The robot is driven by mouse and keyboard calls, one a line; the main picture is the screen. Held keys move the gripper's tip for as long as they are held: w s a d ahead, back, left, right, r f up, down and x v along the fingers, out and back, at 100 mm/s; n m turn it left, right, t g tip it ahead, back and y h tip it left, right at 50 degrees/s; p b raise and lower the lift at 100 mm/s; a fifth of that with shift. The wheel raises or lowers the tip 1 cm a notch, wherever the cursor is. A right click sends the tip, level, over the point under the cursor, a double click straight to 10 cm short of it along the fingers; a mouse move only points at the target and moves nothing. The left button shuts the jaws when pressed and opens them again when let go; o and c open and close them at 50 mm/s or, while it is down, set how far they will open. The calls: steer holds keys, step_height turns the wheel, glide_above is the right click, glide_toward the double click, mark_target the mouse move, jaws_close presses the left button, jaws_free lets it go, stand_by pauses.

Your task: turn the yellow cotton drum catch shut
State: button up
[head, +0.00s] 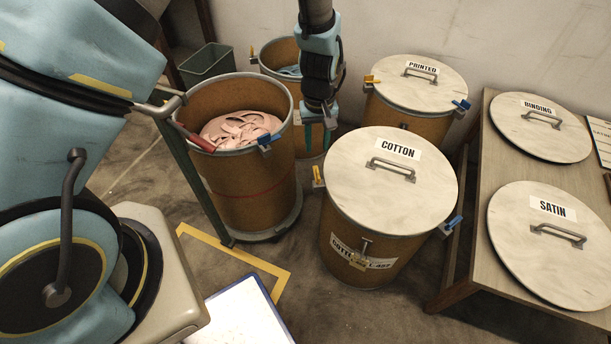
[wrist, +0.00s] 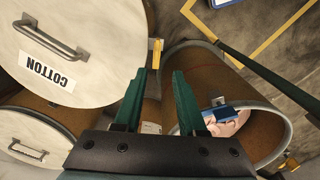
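The cotton drum (head: 338,232) stands in the middle of the head view with its pale lid (head: 340,165) on. Its yellow catch (head: 317,176) sticks up at the left side of the rim. In the wrist view the yellow catch (wrist: 155,53) shows beside the lid (wrist: 98,25), just beyond the fingertips and roughly in line with the gap. My gripper (head: 317,150) points down behind and above the catch, apart from it in the picture. In the wrist view its two green fingers (wrist: 159,74) are spread with nothing between them.
The printed drum (head: 405,115) stands behind. A blue catch (head: 449,226) is on the cotton drum's right. A table (head: 470,190) with two lids is at right.

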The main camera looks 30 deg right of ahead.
mark_target(318, 174)
steer(key=f, duration=0.4)
steer(key=f+p, duration=0.1)
steer(key=f, duration=0.3)
steer(key=f+p, duration=0.1)
steer(key=f, duration=0.2)
steer(key=shift+s+d+f, duration=0.2)
steer(key=shift+s+f, duration=0.15)
steer(key=shift+f, duration=0.05)
steer(key=shift+c, duration=0.2)
jaws_close()
